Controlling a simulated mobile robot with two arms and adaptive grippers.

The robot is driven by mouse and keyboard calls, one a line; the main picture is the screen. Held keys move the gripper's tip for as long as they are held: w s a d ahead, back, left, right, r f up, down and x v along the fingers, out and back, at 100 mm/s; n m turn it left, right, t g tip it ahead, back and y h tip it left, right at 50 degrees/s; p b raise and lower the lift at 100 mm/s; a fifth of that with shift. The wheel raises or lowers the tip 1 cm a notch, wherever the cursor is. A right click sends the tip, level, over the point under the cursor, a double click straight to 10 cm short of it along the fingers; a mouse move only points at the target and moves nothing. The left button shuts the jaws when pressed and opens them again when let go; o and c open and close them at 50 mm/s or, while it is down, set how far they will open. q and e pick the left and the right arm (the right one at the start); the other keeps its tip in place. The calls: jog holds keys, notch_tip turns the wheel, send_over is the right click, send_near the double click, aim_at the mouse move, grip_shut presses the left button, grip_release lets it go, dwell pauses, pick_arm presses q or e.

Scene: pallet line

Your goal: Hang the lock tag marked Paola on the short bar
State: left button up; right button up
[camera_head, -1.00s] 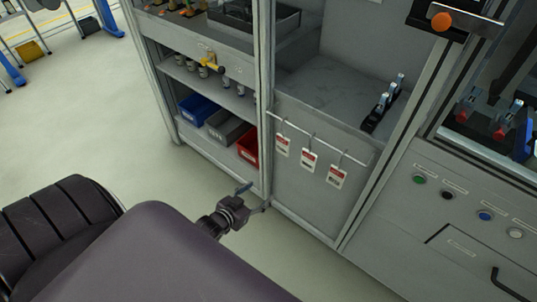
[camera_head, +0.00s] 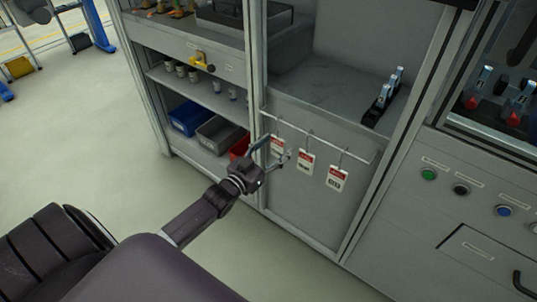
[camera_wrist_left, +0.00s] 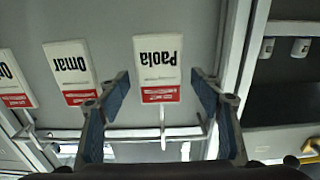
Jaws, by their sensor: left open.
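The lock tag marked Paola (camera_wrist_left: 158,62) is white with a red band and looks upside down in the left wrist view. In the head view it is the leftmost tag (camera_head: 278,144), hanging by a hook from a thin bar (camera_head: 322,138) on the cabinet front and partly covered by my gripper. My left gripper (camera_head: 274,154) is open at this tag. In the wrist view its fingers (camera_wrist_left: 160,80) stand on either side of the tag, with gaps showing. No separate short bar can be made out. My right gripper is not in view.
A tag marked Omar (camera_wrist_left: 70,68) and another tag (camera_wrist_left: 14,85) hang beside Paola on the same bar. A cabinet post (camera_head: 257,100) stands just left of the tags. Shelves with a blue bin (camera_head: 190,115) and a grey bin (camera_head: 218,132) lie further left.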

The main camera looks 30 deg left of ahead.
pick_arm(q)
jog(key=shift+w, duration=0.55)
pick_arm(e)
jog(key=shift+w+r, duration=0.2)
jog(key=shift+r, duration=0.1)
pick_arm(q)
jog(key=shift+d, duration=0.1)
jog(key=c, duration=1.4)
jog(key=shift+r, duration=0.1)
jog(key=shift+r, duration=0.1)
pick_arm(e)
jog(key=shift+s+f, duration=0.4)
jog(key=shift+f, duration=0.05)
pick_arm(q)
jog(key=shift+r, duration=0.1)
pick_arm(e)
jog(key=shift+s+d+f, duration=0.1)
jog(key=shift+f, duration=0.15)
pick_arm(q)
jog(key=shift+p, duration=0.3)
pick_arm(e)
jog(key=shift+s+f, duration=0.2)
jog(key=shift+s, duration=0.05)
